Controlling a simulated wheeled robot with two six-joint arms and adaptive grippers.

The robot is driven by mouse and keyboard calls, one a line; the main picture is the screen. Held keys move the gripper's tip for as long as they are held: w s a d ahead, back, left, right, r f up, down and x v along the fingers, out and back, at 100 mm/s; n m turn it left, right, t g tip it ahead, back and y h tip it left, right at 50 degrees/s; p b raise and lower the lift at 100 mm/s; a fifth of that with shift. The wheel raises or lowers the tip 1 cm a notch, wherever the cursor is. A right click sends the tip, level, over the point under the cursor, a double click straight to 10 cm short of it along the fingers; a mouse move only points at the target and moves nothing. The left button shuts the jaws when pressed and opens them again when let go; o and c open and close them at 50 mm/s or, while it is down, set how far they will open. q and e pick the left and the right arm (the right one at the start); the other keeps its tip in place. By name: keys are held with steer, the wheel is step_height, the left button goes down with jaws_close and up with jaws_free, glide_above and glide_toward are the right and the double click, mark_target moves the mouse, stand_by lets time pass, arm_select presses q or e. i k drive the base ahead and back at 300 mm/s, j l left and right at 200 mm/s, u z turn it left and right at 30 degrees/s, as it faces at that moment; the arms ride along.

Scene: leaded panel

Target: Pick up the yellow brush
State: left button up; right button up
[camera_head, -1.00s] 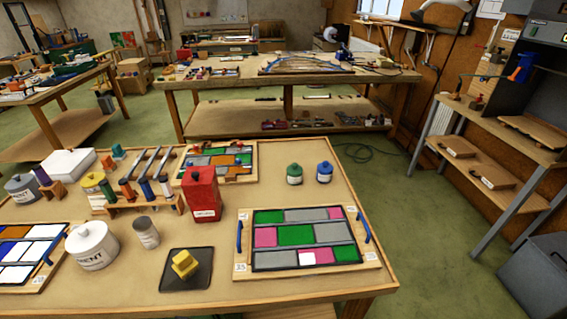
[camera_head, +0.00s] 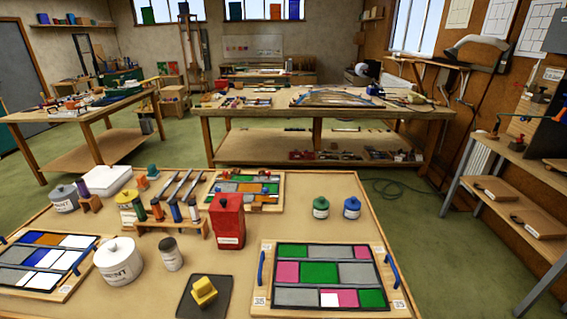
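A blocky yellow object (camera_head: 204,291) sits on a dark square mat (camera_head: 187,299) near the front of the table. It is the most plainly yellow loose thing here, but its shape does not show clearly whether it is a brush. A wooden rack (camera_head: 170,225) behind it holds several long tools with green, red, blue and white handles. Neither of my grippers is in view.
A red canister (camera_head: 227,221), a white jar (camera_head: 118,261) and a grey can (camera_head: 171,254) stand around the mat. A leaded panel in a wooden frame (camera_head: 262,305) lies right of it. Another panel (camera_head: 43,264) lies left. Bare tabletop (camera_head: 290,215) shows behind the right panel.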

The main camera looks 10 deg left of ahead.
mark_target(204, 293)
steer(key=u, duration=1)
